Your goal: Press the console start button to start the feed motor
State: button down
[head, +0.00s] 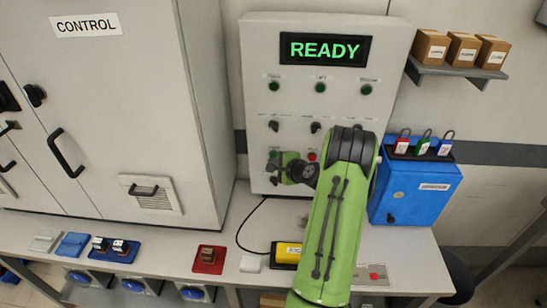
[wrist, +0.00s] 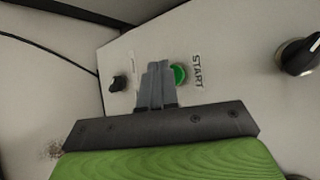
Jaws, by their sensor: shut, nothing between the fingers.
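The grey console (head: 400,60) stands against the wall, and its display (head: 325,49) reads READY in green. The green start button (head: 273,155) is at the panel's lower left. In the wrist view the button (wrist: 180,75) sits beside the START label, partly covered by my fingers. My gripper (wrist: 157,68) is shut and empty, with its fingertips just left of the button in that view. I cannot tell whether they touch the panel or button. In the head view my gripper (head: 286,166) is at the lower left of the panel, its fingertips hard to make out.
A red button (head: 311,156) is right of the start button, partly beside my arm. Black knobs (head: 273,126) and green lamps (head: 320,87) are above. A blue lock box (head: 415,190) stands at right. A yellow device (head: 287,253) lies on the bench below.

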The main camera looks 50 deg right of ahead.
jog(key=shift+w+d, duration=0.35)
jog(key=shift+d, duration=0.05)
dwell(0.8)
jog(key=shift+s+a, duration=0.55)
jog(key=shift+a, duration=0.1)
jog(key=s+a+b, duration=0.1)
jog(key=a, duration=0.1)
jog(key=s+a+b, duration=0.1)
jog(key=s+a, duration=0.1)
jog(key=shift+s+b, duration=0.1)
jog(key=shift+b, duration=0.2)
dwell(0.9)
